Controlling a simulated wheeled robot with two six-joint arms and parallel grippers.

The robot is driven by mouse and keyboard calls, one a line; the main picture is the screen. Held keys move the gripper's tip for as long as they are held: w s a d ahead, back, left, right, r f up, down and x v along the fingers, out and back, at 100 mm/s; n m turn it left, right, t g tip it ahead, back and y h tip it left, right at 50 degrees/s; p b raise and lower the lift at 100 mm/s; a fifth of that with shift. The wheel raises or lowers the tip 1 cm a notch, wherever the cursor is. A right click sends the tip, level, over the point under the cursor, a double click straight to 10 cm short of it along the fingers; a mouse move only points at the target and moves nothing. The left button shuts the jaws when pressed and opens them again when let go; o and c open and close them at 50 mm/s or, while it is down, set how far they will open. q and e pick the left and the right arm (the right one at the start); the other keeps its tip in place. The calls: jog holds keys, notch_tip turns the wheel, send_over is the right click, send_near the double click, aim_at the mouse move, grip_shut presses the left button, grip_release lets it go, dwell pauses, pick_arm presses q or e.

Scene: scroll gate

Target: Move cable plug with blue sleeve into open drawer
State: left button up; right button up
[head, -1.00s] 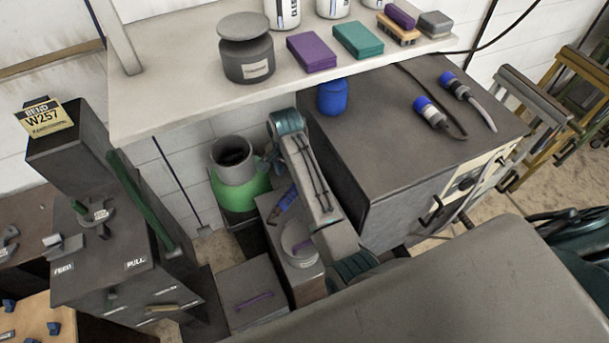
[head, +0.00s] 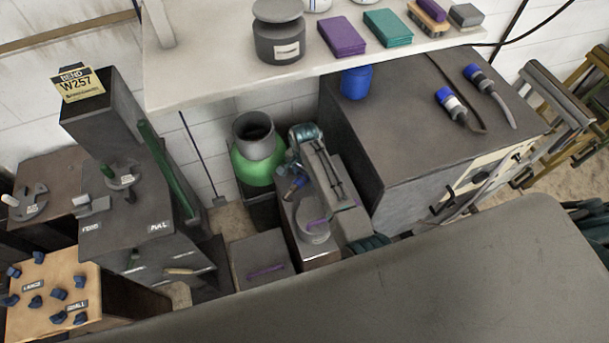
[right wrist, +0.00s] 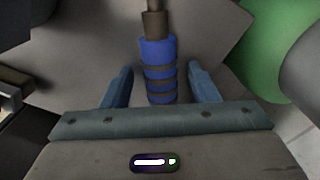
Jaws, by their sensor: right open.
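The cable plug with the blue sleeve (right wrist: 158,70) shows in the right wrist view, its blue sleeve banded with dark rings. It lies between the two spread fingers of my right gripper (right wrist: 160,88), with visible gaps on both sides. I cannot clearly make out an open drawer. My left gripper is out of view.
A green vessel (head: 254,168) stands close behind my right gripper. A dark cabinet (head: 420,130) with two blue-ended plugs on top stands right. A grey box (head: 258,263) with a purple handle is lower left of the arm. A pale shelf (head: 215,85) overhangs behind.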

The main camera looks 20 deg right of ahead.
grip_shut()
